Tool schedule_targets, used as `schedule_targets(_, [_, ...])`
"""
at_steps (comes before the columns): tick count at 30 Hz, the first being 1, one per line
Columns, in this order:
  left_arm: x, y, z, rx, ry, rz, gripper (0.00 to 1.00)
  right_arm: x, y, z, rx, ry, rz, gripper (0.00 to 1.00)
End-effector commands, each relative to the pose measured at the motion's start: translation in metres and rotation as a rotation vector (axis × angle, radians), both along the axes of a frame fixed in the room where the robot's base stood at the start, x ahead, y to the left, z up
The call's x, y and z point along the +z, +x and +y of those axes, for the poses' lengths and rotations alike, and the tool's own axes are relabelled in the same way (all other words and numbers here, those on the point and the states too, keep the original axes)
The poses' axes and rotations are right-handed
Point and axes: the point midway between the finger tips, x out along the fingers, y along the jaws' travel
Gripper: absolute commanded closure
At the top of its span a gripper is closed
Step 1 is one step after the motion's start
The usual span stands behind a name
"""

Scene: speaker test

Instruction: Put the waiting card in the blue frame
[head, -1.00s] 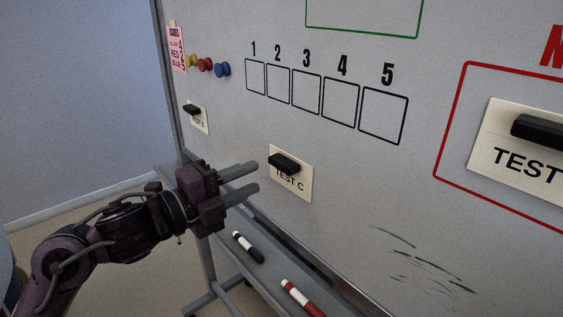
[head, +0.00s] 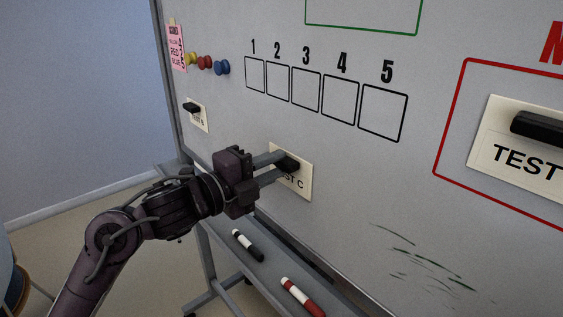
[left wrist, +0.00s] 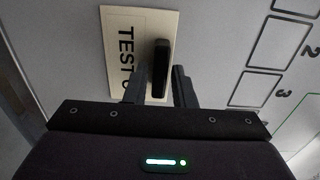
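A cream card marked TEST C (head: 304,188) with a black handle hangs on the whiteboard below the numbered boxes. My left gripper (head: 276,168) is at this card, its two fingers on either side of the handle. In the left wrist view the black handle (left wrist: 160,68) stands between the open fingers (left wrist: 162,86), with a gap on the right side. A second cream card (head: 199,118) with a black handle is at the far left. A larger TEST card (head: 483,160) sits inside a red frame (head: 436,158) at the right. No blue frame shows. My right gripper is not in view.
The whiteboard (head: 350,185) carries boxes numbered 1 to 5 (head: 306,90), a green frame (head: 360,32), a pink note (head: 176,47) and yellow, red and blue magnets (head: 206,63). A black marker (head: 247,245) and a red marker (head: 301,297) lie on the tray below.

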Motion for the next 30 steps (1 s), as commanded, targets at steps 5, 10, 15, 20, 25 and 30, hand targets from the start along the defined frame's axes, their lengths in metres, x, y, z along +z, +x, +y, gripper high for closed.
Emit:
schedule_targets(5, [-0.0001, -0.0001, 0.0002, 0.0, 0.0, 0.0, 0.89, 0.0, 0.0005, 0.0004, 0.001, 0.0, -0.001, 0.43])
schedule_targets(10, [-0.0002, -0.0001, 0.0002, 0.0, 0.0, 0.0, 1.0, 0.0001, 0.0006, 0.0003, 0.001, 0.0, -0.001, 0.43])
schedule_targets(15, [0.001, -0.0001, 0.0002, 0.0, -0.001, -0.001, 1.0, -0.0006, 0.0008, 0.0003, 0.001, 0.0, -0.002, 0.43])
schedule_targets(20, [0.0012, -0.0003, 0.0005, 0.0, -0.001, -0.001, 1.0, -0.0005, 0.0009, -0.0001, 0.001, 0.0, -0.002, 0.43])
schedule_targets(25, [0.0012, -0.0027, 0.0041, 0.001, 0.0, -0.001, 1.0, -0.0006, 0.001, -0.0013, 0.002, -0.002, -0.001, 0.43])
schedule_targets(30, [0.0008, -0.0055, 0.0085, 0.001, 0.0, 0.0, 1.0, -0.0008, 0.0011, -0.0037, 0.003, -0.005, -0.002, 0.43])
